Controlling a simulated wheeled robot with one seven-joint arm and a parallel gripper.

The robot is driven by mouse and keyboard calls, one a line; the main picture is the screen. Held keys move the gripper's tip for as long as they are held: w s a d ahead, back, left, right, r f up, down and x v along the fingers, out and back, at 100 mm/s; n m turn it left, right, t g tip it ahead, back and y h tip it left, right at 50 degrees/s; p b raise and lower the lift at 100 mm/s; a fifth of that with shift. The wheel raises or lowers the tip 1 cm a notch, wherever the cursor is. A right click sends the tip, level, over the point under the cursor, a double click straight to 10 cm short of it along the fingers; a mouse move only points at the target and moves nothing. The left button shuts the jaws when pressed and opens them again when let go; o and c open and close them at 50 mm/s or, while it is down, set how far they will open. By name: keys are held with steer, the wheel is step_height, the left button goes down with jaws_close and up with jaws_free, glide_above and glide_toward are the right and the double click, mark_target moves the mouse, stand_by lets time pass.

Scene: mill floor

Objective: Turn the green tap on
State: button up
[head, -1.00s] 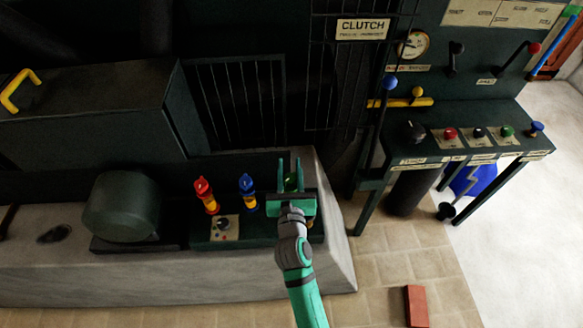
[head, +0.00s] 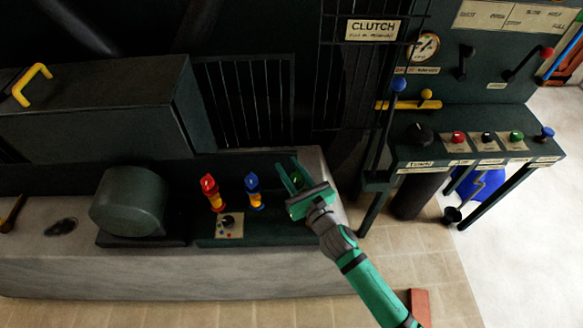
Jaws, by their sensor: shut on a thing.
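The green tap (head: 297,180) stands at the right end of a low dark green base on the stone plinth. Only a small bright green part of it shows between my fingers; the rest is hidden by my gripper. My gripper (head: 291,176) is shut on the green tap. The gripper's body is tilted, with its fingers pointing up and to the left and my forearm running down to the right.
A red tap (head: 211,190) and a blue tap (head: 253,189) stand to the left, with a small dial plate (head: 229,226) in front. A control bench (head: 480,150) with several knobs stands at right. A red brick (head: 419,305) lies on the floor.

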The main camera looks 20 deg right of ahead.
mark_target(301, 183)
steer(key=shift+s+a+f+n+g+y, duration=0.1)
steer(key=shift+a+n+g+y, duration=0.2)
steer(key=shift+n+y, duration=0.45)
steer(key=shift+s+a+r+n+g+y, duration=0.1)
steer(key=shift+n+g+y, duration=0.35)
steer(key=shift+y, duration=0.55)
steer(key=shift+s+a+f+n+g+y, duration=0.15)
steer(key=shift+n+g+y, duration=0.1)
steer(key=shift+n+y, duration=0.55)
steer(key=shift+w+y, duration=0.1)
steer(key=shift+y, duration=0.25)
steer(key=o, duration=1)
steer(key=v, duration=1)
steer(key=shift+s+d, duration=0.2)
steer(key=shift+s, duration=0.15)
